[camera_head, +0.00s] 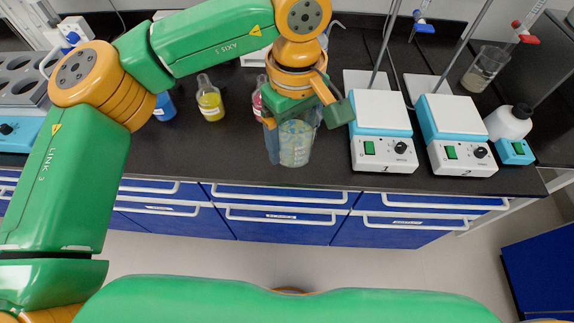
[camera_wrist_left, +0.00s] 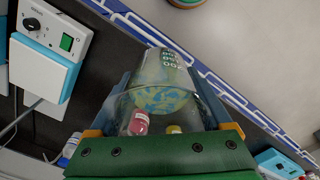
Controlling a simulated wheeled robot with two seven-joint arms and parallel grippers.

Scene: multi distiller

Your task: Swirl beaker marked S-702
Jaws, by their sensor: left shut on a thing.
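My left gripper (camera_head: 303,122) is shut on a clear glass beaker (camera_head: 295,146) near the front edge of the black bench. The beaker holds a patchy blue and yellow content. Another glass beaker (camera_head: 486,70) with a pale content stands at the back right. My right gripper is not in view.
Two hotplate stirrers, marked 1 (camera_head: 384,153) and 2 (camera_head: 462,158), stand right of the held beaker. A white wash bottle (camera_head: 507,124) stands farther right. A yellow bottle (camera_head: 210,103) and a blue bottle (camera_head: 164,107) stand left. The bench front at left centre is clear.

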